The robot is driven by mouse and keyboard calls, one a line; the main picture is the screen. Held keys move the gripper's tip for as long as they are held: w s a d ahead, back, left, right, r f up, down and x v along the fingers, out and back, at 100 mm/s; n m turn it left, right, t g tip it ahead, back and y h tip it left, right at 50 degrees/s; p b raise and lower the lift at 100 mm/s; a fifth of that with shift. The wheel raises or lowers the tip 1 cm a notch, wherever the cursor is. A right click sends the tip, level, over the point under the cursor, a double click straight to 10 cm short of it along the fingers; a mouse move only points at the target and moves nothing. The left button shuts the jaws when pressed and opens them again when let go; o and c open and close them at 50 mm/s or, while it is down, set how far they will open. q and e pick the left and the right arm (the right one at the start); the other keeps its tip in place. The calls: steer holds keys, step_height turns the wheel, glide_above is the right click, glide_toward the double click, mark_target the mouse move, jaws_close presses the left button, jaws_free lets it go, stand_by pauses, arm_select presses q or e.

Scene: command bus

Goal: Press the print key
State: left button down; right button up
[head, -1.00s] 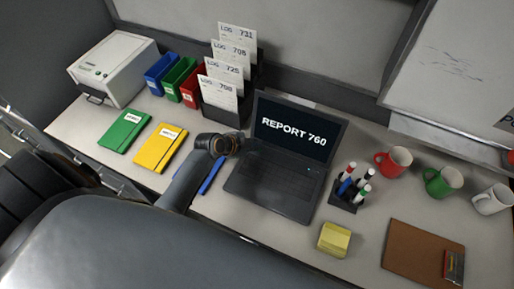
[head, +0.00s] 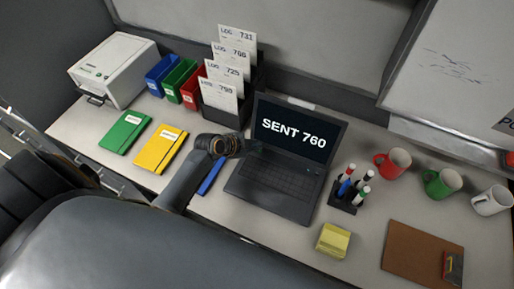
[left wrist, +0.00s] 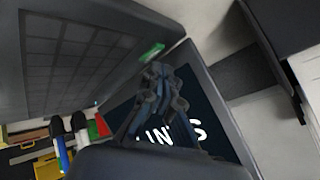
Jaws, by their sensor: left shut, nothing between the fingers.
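The open black laptop (head: 290,150) stands on the desk, and its screen (head: 290,132) reads "SENT 760". My left gripper (head: 252,148) is shut and empty at the keyboard's upper left corner, by the hinge. In the left wrist view my left gripper (left wrist: 158,78) points at the keyboard edge, close to a small green key (left wrist: 152,52). Any label on this key cannot be read, and I cannot tell whether the fingertips touch it. Part of the screen (left wrist: 225,95) also shows there. My right gripper is not in view.
A rack (head: 222,115) with log cards stands behind my left gripper. A marker holder (head: 343,203) and several mugs stand right of the laptop. Green (head: 124,131) and yellow (head: 161,148) notebooks lie left. A white box-shaped machine (head: 115,68) stands back left.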

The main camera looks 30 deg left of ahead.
arm_select(q)
steer(key=shift+r, duration=0.25)
step_height(320, 180, up, 5)
steer(key=p, duration=0.4)
steer(key=shift+p, duration=0.35)
stand_by(0.6)
